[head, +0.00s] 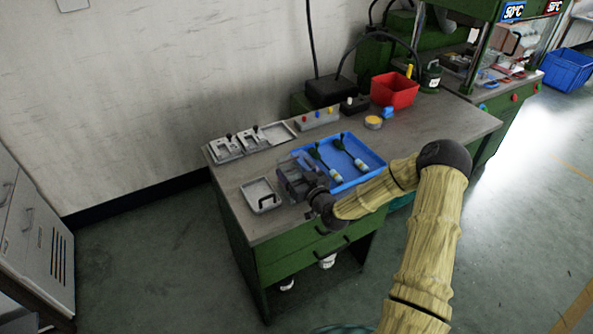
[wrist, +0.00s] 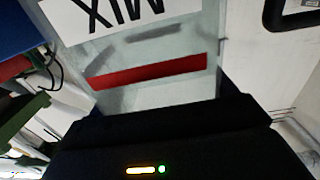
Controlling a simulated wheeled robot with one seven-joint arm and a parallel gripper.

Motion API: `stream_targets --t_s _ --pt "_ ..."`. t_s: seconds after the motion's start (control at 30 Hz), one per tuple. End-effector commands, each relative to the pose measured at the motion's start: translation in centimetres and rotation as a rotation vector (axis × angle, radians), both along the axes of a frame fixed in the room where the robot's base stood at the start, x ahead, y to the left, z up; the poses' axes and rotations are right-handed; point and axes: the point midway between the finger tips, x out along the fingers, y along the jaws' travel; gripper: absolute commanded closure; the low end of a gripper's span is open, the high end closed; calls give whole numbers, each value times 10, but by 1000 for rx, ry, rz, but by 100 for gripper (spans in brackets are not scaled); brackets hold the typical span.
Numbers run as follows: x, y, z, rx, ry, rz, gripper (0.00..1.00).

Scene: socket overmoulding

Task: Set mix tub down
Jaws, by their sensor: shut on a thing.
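The mix tub (wrist: 150,52) fills the upper middle of the wrist view. It is a translucent pale container with a white label reading MIX, upside down, and a red band. My gripper (head: 299,184) is shut on it, and the gripper's dark body (wrist: 170,140) crosses the bottom of the wrist view. In the head view the gripper is over the bench's front part, between a grey tray and a blue tray. The tub is hard to separate from the grey gripper there. I cannot tell whether the tub touches the bench.
The grey tray (head: 252,188) with a black handle lies left of my gripper. The blue tray (head: 369,157) holds two dark-and-white tools. Grey fixtures (head: 226,147), a red bin (head: 394,90) and a yellow-topped tin (head: 373,122) stand behind. The bench's right part (head: 445,122) is clear.

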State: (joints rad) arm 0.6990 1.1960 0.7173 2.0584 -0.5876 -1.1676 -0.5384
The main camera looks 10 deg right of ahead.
Motion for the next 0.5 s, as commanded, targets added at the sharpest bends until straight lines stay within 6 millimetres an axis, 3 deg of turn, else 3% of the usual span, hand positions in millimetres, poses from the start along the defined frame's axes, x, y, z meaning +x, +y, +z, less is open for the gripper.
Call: stream_targets --t_s 0.1,0.13,0.2,0.5 --pt "0 0 -4 0 0 0 40" --pt "0 0 -3 0 0 0 11" --pt "0 0 -2 0 1 0 0" --pt "0 0 1 0 0 0 0"
